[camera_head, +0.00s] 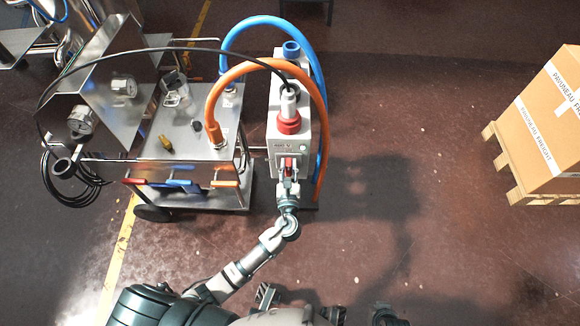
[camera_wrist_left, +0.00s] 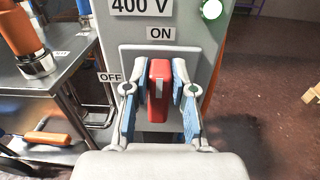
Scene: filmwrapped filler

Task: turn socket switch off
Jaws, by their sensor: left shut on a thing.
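The socket switch is a red handle (camera_wrist_left: 158,92) on the front of a grey box (camera_head: 287,150) marked 400 V. In the left wrist view the handle stands upright below the ON label (camera_wrist_left: 160,33); the OFF label (camera_wrist_left: 110,77) is to its left. My left gripper (camera_head: 288,180) is at the box's front. In the left wrist view its blue-padded fingers (camera_wrist_left: 160,85) are on both sides of the handle, shut on it. My right gripper cannot be made out.
A steel cart (camera_head: 190,135) with gauges stands left of the box. An orange hose (camera_head: 322,110) and a blue hose (camera_head: 265,20) loop around the box. A carton (camera_head: 545,120) on a pallet (camera_head: 525,185) stands at the right. The floor between is clear.

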